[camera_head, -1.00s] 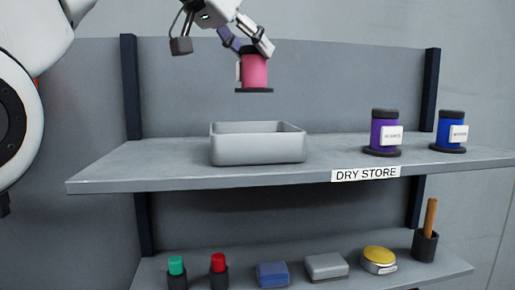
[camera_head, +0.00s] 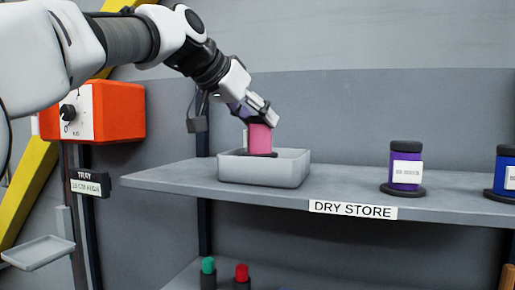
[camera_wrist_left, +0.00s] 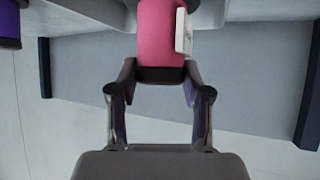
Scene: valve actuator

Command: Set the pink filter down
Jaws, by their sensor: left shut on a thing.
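The pink filter (camera_head: 261,139) is a pink cylinder with dark ends and a white label. It is upright at the grey bin (camera_head: 265,173) on the upper shelf, its dark base level with the bin's rim. I cannot tell whether it touches the bin. My left gripper (camera_head: 262,116) is shut on the filter's top from above. In the left wrist view the two fingers of my left gripper (camera_wrist_left: 158,88) hold the dark end of the pink filter (camera_wrist_left: 160,38). My right gripper is not in view.
A purple filter (camera_head: 406,168) and a blue filter (camera_head: 504,173) stand on the shelf to the right of the bin. The shelf (camera_head: 340,183) is clear between bin and purple filter. An orange box (camera_head: 120,110) and a small tray (camera_head: 38,252) are at the left.

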